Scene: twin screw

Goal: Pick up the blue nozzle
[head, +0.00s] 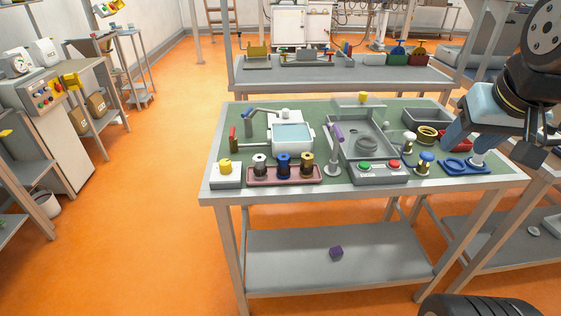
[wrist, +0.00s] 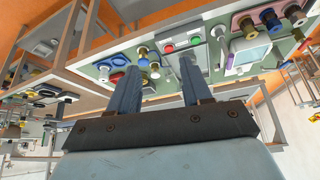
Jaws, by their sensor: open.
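The blue nozzle (head: 283,163) stands upright in a pink tray (head: 310,180) near the front edge of the green-topped workbench. It stands between a silver nozzle (head: 260,164) and a brass nozzle (head: 307,164). In the wrist view the blue nozzle (wrist: 270,18) shows at the upper right, beyond the fingers. My gripper (wrist: 158,68) is open with nothing between its two blue-grey fingers. In the head view my arm comes in from the right, over the bench's right end, well to the right of the blue nozzle and apart from it.
A button box (head: 378,173) and a purple-tipped upright handle (head: 333,150) stand right of the tray. A white block with a yellow knob (head: 225,174) is at its left. A water basin (head: 292,136) lies behind.

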